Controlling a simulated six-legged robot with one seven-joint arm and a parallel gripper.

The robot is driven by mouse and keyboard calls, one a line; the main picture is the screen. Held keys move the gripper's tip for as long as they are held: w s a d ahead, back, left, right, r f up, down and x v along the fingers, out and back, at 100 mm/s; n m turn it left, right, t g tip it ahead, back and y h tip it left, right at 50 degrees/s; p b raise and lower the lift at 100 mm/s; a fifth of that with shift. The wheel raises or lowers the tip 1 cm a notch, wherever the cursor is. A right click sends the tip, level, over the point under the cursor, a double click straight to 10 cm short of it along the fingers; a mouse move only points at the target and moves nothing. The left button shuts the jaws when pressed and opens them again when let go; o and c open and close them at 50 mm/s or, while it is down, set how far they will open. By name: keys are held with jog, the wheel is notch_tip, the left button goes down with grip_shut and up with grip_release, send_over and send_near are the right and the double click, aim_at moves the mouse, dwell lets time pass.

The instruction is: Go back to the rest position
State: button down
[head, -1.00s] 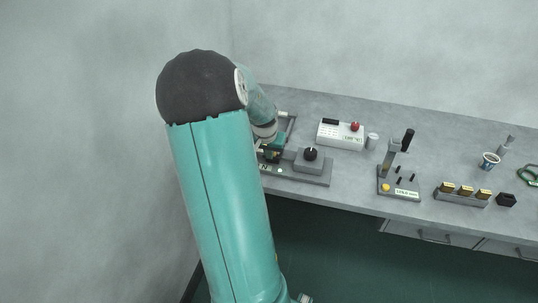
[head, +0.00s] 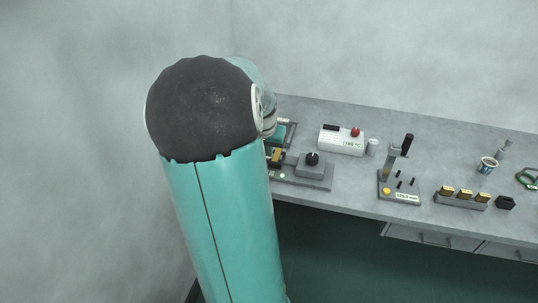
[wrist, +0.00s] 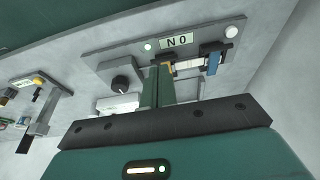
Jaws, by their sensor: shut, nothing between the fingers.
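My gripper (wrist: 158,84) shows in the wrist view as two green fingers pressed together, with nothing between them. In that view the fingers overlap a grey station (wrist: 190,42) with an "N0" label, a lit green light and a black knob. Whether they touch it cannot be told. In the head view my arm hides most of the gripper and the left part of the same station (head: 300,178).
The grey bench (head: 345,195) runs to the right. Grey walls lie behind and left.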

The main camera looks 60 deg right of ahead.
jog(key=a+r, duration=0.2)
jog(key=r, duration=0.1)
jog(key=shift+s+a+r, duration=0.15)
jog(key=shift+s+r, duration=0.05)
jog(key=shift+r, duration=0.1)
jog(key=shift+w+a, duration=0.1)
jog(key=shift+a, duration=0.05)
jog(key=w+a+r+n+t+y, duration=0.15)
jog(key=w+a, duration=0.25)
jog(key=a, duration=0.4)
jog(key=w+a+r+n+t, duration=0.1)
jog(key=w+a+r+n, duration=0.15)
jog(key=a, duration=0.45)
jog(key=w+a+r+n+t+y, duration=0.1)
jog(key=w+a+r+n, duration=0.2)
jog(key=a, duration=0.5)
jog(key=s+a+n, duration=0.2)
jog(key=a+n, duration=0.2)
jog(key=a, duration=0.7)
jog(key=s+a+r+n+t, duration=0.1)
jog(key=a+n, duration=0.4)
jog(key=a, duration=0.6)
jog(key=shift+s+r+y, duration=0.2)
jog(key=shift+s+y, duration=0.25)
jog(key=shift+s, duration=0.15)
jog(key=shift+a+t, duration=0.1)
jog(key=shift+t, duration=0.15)
